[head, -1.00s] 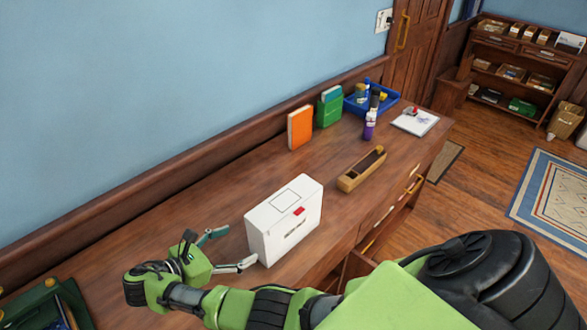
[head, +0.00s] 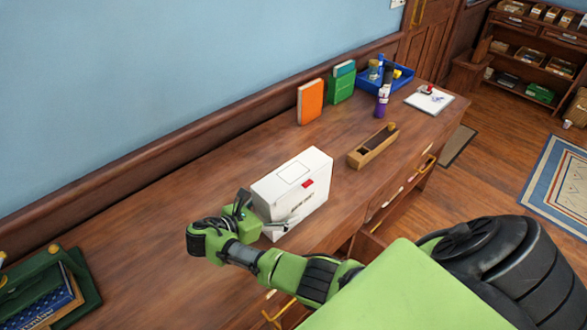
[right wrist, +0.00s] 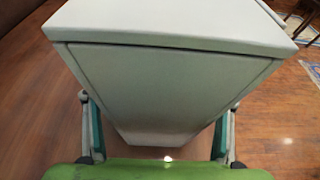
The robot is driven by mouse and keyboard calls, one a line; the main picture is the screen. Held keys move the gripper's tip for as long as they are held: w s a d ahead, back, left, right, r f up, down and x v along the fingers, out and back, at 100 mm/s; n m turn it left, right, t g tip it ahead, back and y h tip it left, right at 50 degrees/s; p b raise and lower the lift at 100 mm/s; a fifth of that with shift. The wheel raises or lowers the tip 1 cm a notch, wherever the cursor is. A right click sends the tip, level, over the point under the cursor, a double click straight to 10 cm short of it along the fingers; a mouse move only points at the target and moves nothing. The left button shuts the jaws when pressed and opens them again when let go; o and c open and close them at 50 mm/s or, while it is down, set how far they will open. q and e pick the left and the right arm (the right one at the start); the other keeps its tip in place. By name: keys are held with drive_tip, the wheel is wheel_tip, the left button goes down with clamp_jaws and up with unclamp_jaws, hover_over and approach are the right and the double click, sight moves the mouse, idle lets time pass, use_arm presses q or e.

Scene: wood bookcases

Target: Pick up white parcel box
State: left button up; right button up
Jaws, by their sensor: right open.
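My right gripper (head: 270,212) is at the box's left end. One finger lies along the front face; the other is mostly hidden by the box and hand. In the right wrist view, the box (right wrist: 150,85) fills the space between the two spread fingers of my right gripper (right wrist: 156,112). The gripper is open around the box's end. My left gripper is not in view.
On the desk (head: 160,225) behind the box stand an orange book (head: 311,102), a green book (head: 341,88), a blue tray (head: 388,76) and a purple bottle (head: 382,100). A wooden holder (head: 373,146) lies right of the box. A green organiser (head: 50,285) sits at the left.

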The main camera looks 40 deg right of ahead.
drive_tip(key=shift+d+f, duration=0.2)
drive_tip(key=shift+d, duration=0.2)
drive_tip(key=shift+a, duration=0.1)
drive_tip(key=shift+c, duration=0.4)
drive_tip(key=c, duration=1.2)
drive_tip(key=shift+r, duration=0.1)
drive_tip(key=shift+r, duration=0.1)
